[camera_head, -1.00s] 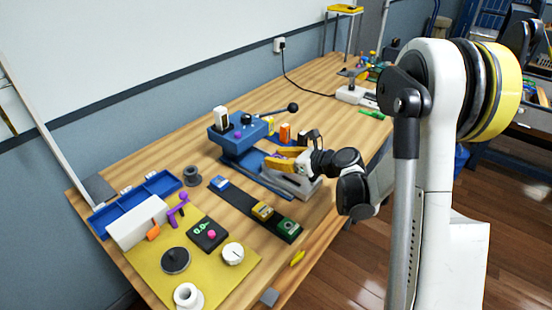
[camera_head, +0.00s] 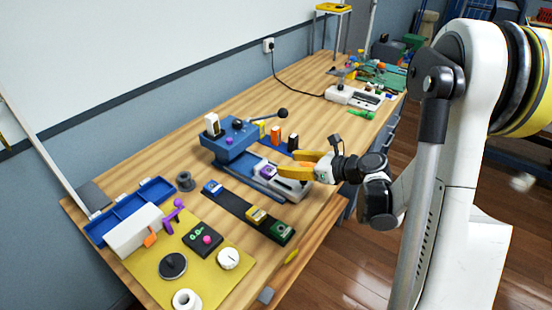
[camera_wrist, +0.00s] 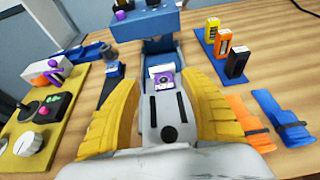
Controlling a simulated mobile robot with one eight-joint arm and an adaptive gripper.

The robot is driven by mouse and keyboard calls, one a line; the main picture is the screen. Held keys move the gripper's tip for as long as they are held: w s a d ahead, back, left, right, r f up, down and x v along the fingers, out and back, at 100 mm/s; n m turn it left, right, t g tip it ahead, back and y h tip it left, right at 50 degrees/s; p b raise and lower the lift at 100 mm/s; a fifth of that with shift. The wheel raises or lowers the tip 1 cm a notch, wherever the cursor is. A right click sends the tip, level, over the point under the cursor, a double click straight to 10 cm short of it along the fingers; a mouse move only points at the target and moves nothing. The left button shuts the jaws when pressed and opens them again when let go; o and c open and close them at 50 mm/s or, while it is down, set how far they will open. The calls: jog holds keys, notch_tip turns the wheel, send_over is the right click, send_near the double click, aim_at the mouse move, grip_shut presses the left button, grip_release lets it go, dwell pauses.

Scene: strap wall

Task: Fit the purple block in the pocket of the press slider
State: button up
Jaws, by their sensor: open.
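The purple block (camera_head: 267,171) with a pale top sits at the press end of the grey press slider (camera_head: 291,188). In the wrist view the block (camera_wrist: 163,82) lies square within the slider's (camera_wrist: 166,122) far end, apparently in its pocket; its seating depth cannot be told. The blue press (camera_head: 229,150) stands just beyond it. My gripper (camera_head: 286,164) is open, its yellow fingers spread above the slider, just to the right of the block. In the wrist view the fingers flank the slider, with clear space between them and the block.
Yellow, orange (camera_head: 276,136) and black (camera_head: 293,142) blocks stand on a blue strip behind the slider. A dark strip (camera_head: 235,207) with coloured blocks lies in front. A yellow mat (camera_head: 208,265) with knobs is at lower left.

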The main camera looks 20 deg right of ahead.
jog(key=shift+v, duration=1.15)
jog(key=w+d+r+m+t+h, duration=0.1)
jog(key=d+r+m+t+h, duration=0.15)
jog(key=r+m, duration=0.6)
jog(key=d+r+m+t+h, duration=0.1)
jog(key=r+m+t+h, duration=0.25)
jog(key=r+m, duration=0.45)
jog(key=w+d+r+m+t+h, duration=0.15)
jog(key=r+m+h, duration=0.25)
jog(key=r+m, duration=0.4)
jog(key=s+a+f+m+g+y, duration=0.1)
jog(key=s+a+f+m+g, duration=0.4)
jog(key=s+f+m, duration=0.3)
jog(key=s+a+f+m+g+y, duration=0.1)
jog(key=s+a+f+m+g, duration=0.5)
jog(key=s, duration=0.9)
notch_tip(320, 180, down, 2)
jog(key=m, duration=0.4)
jog(key=shift+s+a+m, duration=0.2)
jog(key=shift+s+m, duration=0.05)
jog(key=shift+m, duration=0.1)
